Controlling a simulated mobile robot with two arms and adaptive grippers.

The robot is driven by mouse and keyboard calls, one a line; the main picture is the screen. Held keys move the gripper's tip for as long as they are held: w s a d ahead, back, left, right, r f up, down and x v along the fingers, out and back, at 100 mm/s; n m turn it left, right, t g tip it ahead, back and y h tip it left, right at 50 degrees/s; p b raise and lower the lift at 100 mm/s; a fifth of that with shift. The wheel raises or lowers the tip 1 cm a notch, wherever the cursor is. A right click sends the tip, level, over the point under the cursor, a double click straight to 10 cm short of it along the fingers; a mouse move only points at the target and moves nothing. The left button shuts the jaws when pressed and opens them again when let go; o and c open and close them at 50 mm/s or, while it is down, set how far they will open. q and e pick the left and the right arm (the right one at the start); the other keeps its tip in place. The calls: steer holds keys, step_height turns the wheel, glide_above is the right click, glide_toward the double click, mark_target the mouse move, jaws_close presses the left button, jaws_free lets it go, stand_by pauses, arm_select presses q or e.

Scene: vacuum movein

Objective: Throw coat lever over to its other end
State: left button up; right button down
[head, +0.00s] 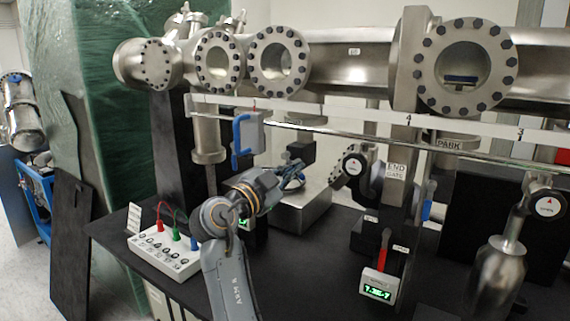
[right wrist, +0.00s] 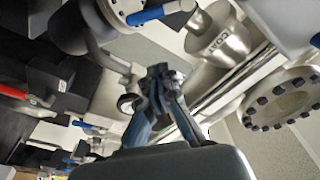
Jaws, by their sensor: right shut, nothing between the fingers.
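My right gripper (right wrist: 160,75) is shut and empty, apart from that blue grip. In the head view my right gripper (head: 292,177) is over the black bench, below and right of a grey box with a blue handle (head: 238,136). My left gripper is out of view.
A white control box (head: 165,255) with cables is at the left of the black bench (head: 310,280). A meter with a red lever (head: 380,284) stands right of my arm.

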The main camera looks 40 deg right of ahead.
steer(key=r+p+x, duration=0.1)
steer(key=p+x, duration=0.3)
steer(key=x, duration=0.2)
arm_select(q)
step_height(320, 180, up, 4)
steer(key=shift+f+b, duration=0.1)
steer(key=shift+b, duration=0.55)
arm_select(e)
steer(key=f, duration=0.1)
steer(key=w+a+f, duration=0.1)
steer(key=w+f, duration=0.1)
steer(key=f, duration=0.1)
steer(key=shift+a, duration=0.25)
arm_select(q)
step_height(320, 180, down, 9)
steer(key=b, duration=0.9)
arm_select(e)
steer(key=shift+w+a+f+m, duration=0.15)
steer(key=shift+w+f+m, duration=0.15)
steer(key=shift+f+m, duration=0.45)
steer(key=shift+r, duration=0.15)
